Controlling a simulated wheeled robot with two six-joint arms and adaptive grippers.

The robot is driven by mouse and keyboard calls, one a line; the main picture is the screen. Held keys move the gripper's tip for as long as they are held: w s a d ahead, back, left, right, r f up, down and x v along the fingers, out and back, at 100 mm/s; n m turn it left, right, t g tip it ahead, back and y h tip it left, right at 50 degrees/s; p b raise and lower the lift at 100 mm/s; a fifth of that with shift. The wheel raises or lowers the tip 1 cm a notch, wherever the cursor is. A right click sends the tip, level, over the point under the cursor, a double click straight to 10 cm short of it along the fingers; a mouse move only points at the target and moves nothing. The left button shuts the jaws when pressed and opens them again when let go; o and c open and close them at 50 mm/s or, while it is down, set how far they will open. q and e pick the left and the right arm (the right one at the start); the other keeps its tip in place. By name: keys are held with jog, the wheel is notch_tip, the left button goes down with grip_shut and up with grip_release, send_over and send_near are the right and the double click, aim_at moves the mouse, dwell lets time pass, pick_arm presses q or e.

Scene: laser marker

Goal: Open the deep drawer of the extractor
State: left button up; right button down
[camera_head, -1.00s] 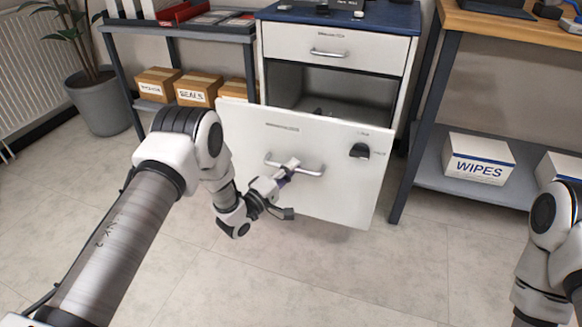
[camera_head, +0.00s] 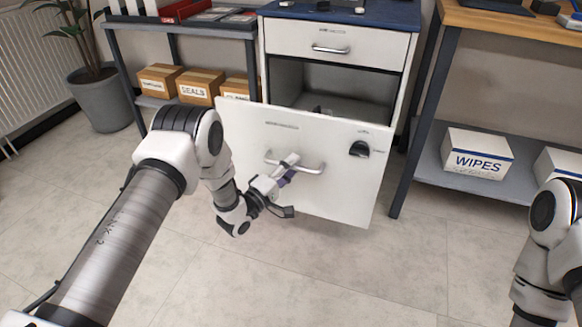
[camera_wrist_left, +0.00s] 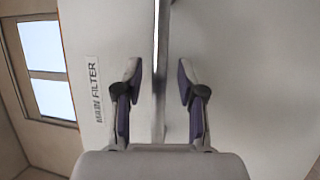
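The extractor is a white cabinet with a blue top (camera_head: 385,14). Its deep drawer (camera_head: 335,165) stands pulled well out, with a dark open space behind its front panel. The drawer's bar handle (camera_head: 314,168) is on that front; it also runs upright in the left wrist view (camera_wrist_left: 161,60), near a MAIN FILTER label. My left gripper (camera_head: 287,169) is at the handle. In the left wrist view its two fingers (camera_wrist_left: 159,95) stand apart on either side of the bar, with gaps on both sides. My right gripper is out of view; only its arm shows at the right edge.
A shallow upper drawer (camera_head: 375,46) is closed. A black knob or latch (camera_head: 359,149) sits on the deep drawer's front. A shelf with boxes (camera_head: 194,88) stands left, and a bench with a WIPES box (camera_head: 478,160) stands right. The floor in front is clear.

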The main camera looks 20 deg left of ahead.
pick_arm(q)
jog(key=v, duration=1.2)
